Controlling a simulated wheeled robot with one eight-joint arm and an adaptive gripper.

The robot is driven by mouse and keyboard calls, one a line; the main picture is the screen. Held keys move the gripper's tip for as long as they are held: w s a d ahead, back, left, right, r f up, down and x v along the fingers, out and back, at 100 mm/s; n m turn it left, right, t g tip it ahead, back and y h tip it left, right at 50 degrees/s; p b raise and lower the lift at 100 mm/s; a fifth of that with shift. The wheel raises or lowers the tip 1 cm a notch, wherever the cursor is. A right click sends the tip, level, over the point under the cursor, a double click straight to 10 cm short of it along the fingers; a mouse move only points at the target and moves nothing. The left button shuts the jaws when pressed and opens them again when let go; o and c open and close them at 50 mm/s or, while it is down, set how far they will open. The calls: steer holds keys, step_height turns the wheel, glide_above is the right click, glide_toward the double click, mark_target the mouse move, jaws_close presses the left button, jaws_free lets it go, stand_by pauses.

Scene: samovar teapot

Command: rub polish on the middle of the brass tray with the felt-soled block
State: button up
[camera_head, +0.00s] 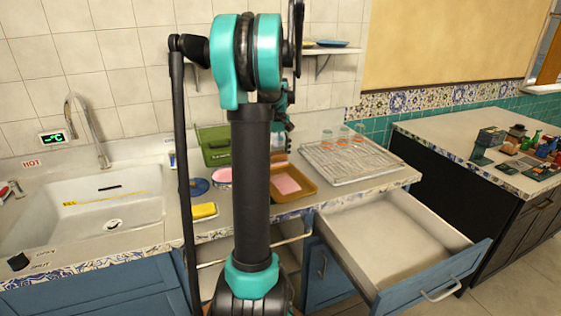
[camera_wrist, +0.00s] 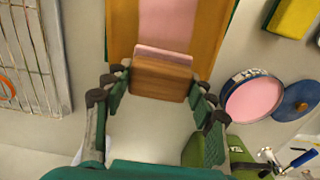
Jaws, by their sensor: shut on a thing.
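The brass tray (camera_head: 312,189) lies on the counter, with a pink area (camera_head: 288,181) across its middle. In the wrist view the tray (camera_wrist: 121,35) is at the top, its pink area (camera_wrist: 168,20) showing beyond the block. My gripper (camera_wrist: 160,84) is shut on the wooden block (camera_wrist: 160,78), whose far side shows a pink layer (camera_wrist: 163,51). The block is at the near end of the tray in that view; whether it touches the tray I cannot tell. In the head view my arm hides the block and part of the tray. A round tin (camera_wrist: 252,98) of pink stuff stands beside the tray.
A blue disc (camera_head: 199,187) and a yellow sponge (camera_head: 204,211) lie left of the tray. A green box (camera_head: 214,143) stands behind. A rack (camera_head: 350,163) with glasses lies to the right. A drawer (camera_head: 395,235) is open below the counter. The sink (camera_head: 95,205) is left.

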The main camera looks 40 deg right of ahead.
steer(key=shift+r, duration=1.3)
